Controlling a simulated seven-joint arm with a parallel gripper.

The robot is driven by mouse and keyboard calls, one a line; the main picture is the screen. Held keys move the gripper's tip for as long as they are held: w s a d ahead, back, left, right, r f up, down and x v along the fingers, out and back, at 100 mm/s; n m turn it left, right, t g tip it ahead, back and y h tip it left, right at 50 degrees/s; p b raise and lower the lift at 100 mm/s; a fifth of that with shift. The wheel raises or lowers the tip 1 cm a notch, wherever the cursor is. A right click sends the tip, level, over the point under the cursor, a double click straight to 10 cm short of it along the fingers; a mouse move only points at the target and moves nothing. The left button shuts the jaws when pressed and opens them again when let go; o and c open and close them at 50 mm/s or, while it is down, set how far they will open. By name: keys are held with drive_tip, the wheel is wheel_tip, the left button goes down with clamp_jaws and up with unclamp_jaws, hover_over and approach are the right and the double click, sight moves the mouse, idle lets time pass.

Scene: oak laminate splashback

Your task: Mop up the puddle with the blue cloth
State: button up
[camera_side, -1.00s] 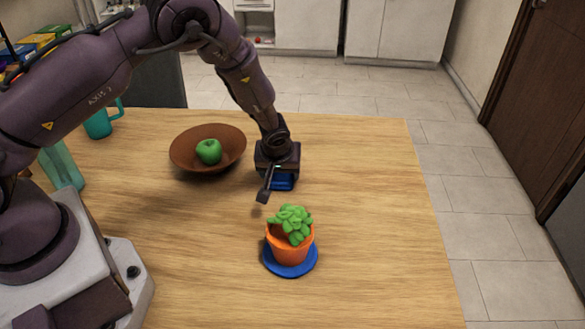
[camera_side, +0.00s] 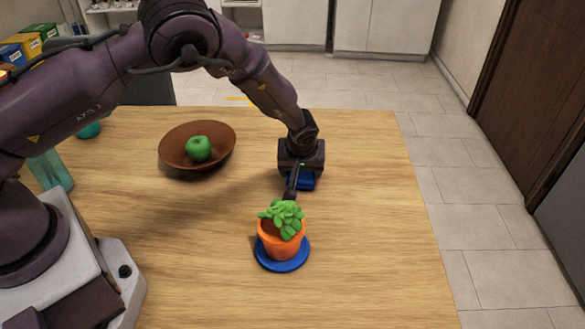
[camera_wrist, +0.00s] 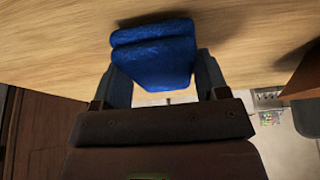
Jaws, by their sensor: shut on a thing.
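My gripper (camera_side: 301,178) is shut on the blue cloth (camera_side: 305,184), low over the right part of the wooden table (camera_side: 370,250). In the wrist view the cloth (camera_wrist: 155,50) is a thick folded pad between the two dark fingers. I cannot tell whether its underside touches the table. In the side view the gripper hides much of the cloth. I cannot make out the puddle in either view.
A potted plant (camera_side: 281,238) on a blue saucer (camera_side: 283,265) stands close in front of my gripper. A brown bowl (camera_side: 172,152) with a green apple (camera_side: 198,148) stands to the left. A teal bottle (camera_side: 50,170) is at far left. The table's right side is clear.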

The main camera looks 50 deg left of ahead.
drive_tip(key=shift+r, duration=3.65)
